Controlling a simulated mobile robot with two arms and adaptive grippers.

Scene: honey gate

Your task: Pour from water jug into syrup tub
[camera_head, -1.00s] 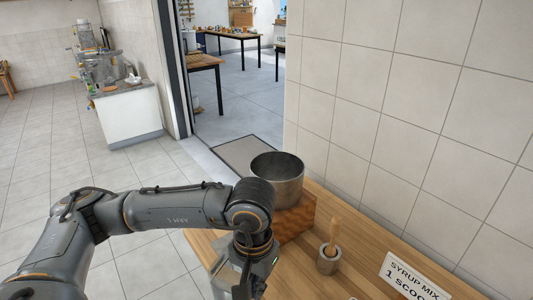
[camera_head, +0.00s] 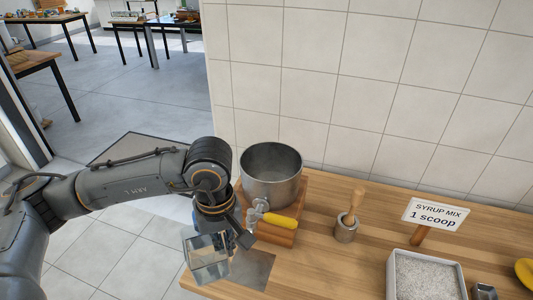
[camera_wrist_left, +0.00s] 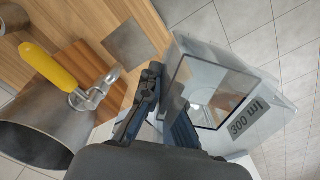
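The water jug (camera_head: 207,262) is a clear, square-sided vessel; its "300 ml" label shows in the left wrist view (camera_wrist_left: 246,116). My left gripper (camera_head: 232,238) is shut on its side and holds it near the table's left edge, looking roughly upright. The fingers also show in the left wrist view (camera_wrist_left: 163,112). I cannot tell the water level. The syrup tub (camera_head: 271,178) is a round metal pot on a wooden block, just behind and right of the gripper. A tap with a yellow handle (camera_head: 279,219) is on its front. My right gripper is not in view.
A grey square plate (camera_head: 251,269) lies on the wooden table (camera_head: 320,265) below the tub. To the right are a small metal cup with a wooden handle (camera_head: 347,228), a "SYRUP MIX 1 scoop" sign (camera_head: 436,215) and a white tray of pale grains (camera_head: 389,277). A tiled wall stands behind.

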